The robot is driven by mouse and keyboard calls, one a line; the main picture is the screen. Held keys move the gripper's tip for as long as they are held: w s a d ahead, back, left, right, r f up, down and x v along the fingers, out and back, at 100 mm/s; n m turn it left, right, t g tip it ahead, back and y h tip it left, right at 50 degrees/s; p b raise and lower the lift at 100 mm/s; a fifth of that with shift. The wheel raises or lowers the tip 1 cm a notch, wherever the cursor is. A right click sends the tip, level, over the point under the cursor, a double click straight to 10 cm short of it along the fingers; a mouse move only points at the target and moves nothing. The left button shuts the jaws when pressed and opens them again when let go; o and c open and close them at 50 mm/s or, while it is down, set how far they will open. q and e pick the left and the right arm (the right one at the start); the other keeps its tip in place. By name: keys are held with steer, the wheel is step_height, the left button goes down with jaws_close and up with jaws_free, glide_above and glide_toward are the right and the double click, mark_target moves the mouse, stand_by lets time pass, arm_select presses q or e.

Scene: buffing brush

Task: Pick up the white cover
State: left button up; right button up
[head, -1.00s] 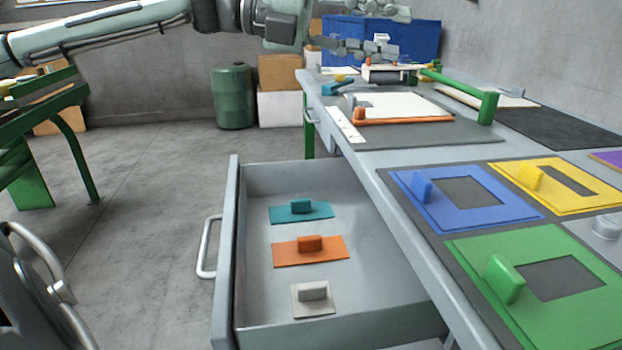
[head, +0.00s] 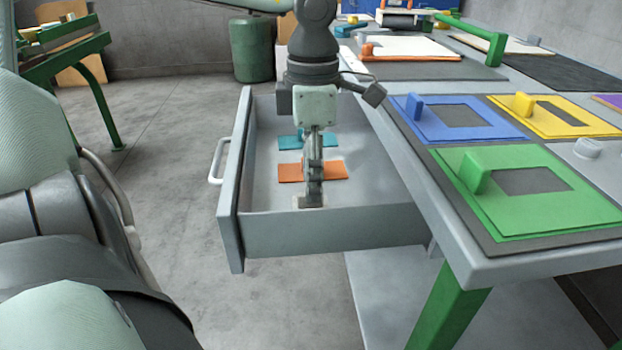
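The white cover (head: 299,202) lies in the open drawer at the near end, mostly hidden behind my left gripper; only a pale edge of it shows. My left gripper (head: 313,200) points straight down into the drawer, with its fingertips at the cover's knob. The fingers are seen edge-on, so I cannot tell whether they are open or shut on the knob. My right gripper is not in view.
The open drawer (head: 330,238) also holds an orange cover (head: 331,170) and a teal cover (head: 289,142), both close to my gripper. Blue (head: 440,128), yellow (head: 585,128) and green (head: 535,212) framed plates lie on the bench to the right.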

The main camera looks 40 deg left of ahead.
arm_select(q)
step_height(320, 180, down, 2)
steer(key=shift+f, duration=0.15)
jaws_close()
stand_by(0.3)
